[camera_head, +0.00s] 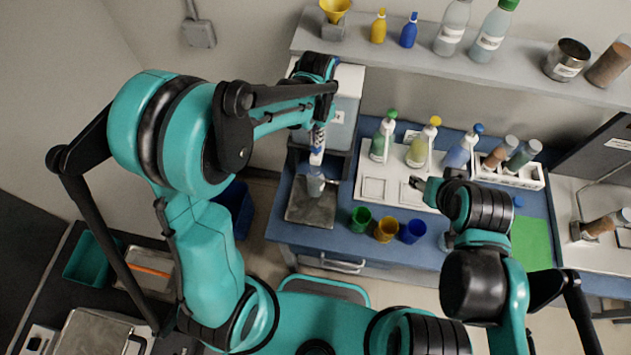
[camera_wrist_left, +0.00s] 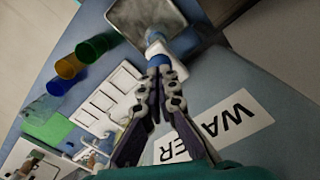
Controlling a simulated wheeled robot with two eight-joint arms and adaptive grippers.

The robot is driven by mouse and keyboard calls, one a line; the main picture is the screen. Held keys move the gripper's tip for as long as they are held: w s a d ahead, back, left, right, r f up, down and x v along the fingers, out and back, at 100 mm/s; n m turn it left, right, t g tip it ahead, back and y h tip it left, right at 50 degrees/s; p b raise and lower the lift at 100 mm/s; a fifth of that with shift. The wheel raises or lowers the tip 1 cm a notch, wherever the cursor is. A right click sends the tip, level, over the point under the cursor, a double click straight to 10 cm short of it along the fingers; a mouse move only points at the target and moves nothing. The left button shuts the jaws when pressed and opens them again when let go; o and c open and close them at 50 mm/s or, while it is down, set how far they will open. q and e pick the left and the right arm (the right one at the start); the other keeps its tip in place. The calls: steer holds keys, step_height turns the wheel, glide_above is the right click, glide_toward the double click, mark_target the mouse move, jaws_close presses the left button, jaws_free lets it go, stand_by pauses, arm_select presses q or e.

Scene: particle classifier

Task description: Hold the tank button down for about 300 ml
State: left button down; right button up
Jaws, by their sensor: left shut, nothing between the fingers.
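The water tank (camera_head: 345,108) stands at the back left of the blue bench, and its WATER label (camera_wrist_left: 215,128) shows in the left wrist view. My left gripper (camera_head: 318,138) is shut and empty at the front of the tank. In the left wrist view its fingertips (camera_wrist_left: 160,70) are at the blue button (camera_wrist_left: 158,59) above the white spout (camera_wrist_left: 155,40); I cannot tell whether the button is pressed. A clear container (camera_head: 315,184) stands under the spout on a metal tray (camera_head: 307,210); its water level is unclear. My right gripper (camera_head: 418,184) is over the white panel, its fingers unclear.
Green (camera_head: 361,219), amber (camera_head: 386,229) and blue (camera_head: 412,231) cups stand along the bench front. A shelf (camera_head: 450,72) with bottles runs above. A green mat (camera_head: 531,242) lies at right.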

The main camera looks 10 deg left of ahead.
arm_select(q)
steer(key=shift+f+b, duration=1.1)
steer(key=shift+f, duration=0.3)
steer(key=shift+r, duration=0.1)
stand_by(0.5)
step_height(320, 180, up, 7)
steer(key=p, duration=0.5)
stand_by(1.0)
